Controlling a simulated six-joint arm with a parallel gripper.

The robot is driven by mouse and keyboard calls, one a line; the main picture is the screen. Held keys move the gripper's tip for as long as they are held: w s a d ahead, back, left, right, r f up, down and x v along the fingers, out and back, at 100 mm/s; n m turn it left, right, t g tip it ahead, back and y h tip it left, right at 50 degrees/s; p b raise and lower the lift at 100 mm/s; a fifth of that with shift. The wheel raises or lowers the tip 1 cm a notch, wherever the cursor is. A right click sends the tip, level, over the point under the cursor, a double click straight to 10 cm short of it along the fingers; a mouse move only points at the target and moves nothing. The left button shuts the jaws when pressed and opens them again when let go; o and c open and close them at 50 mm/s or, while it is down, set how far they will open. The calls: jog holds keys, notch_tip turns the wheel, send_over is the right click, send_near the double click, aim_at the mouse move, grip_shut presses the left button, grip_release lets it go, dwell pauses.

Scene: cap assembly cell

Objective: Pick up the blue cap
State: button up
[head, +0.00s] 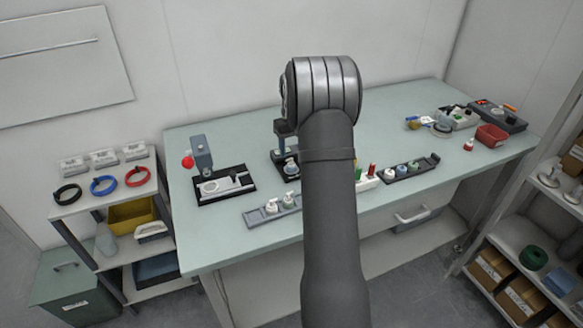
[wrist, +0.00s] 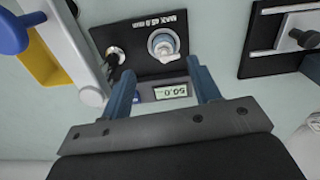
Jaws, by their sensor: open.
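A small blue cap (head: 402,170) appears to sit in a dark tray (head: 428,163) right of my arm in the head view, between a white piece and a greenish one. In the wrist view, a pale bluish-white round piece (wrist: 163,45) stands in a black fixture (wrist: 135,33); I cannot tell if it is a cap. My gripper (wrist: 163,82) is open, its two blue fingers apart with nothing held between them. The fixture's round piece lies just beyond the fingertips. My arm hides the gripper in the head view.
A digital display (wrist: 170,91) shows between the fingers. A grey tray (head: 258,216) with white-topped bottles lies at the front. A black-based device (head: 226,186) stands left; a red bin (head: 491,135) and other items stand at the right. The bench's front left is clear.

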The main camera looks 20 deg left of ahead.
jog(key=shift+s+a+f, duration=0.1)
jog(key=shift+s+f, duration=0.05)
jog(key=shift+f, duration=1.4)
jog(key=shift+s+a+f, duration=0.1)
jog(key=shift+f, duration=1.4)
jog(key=c, duration=0.8)
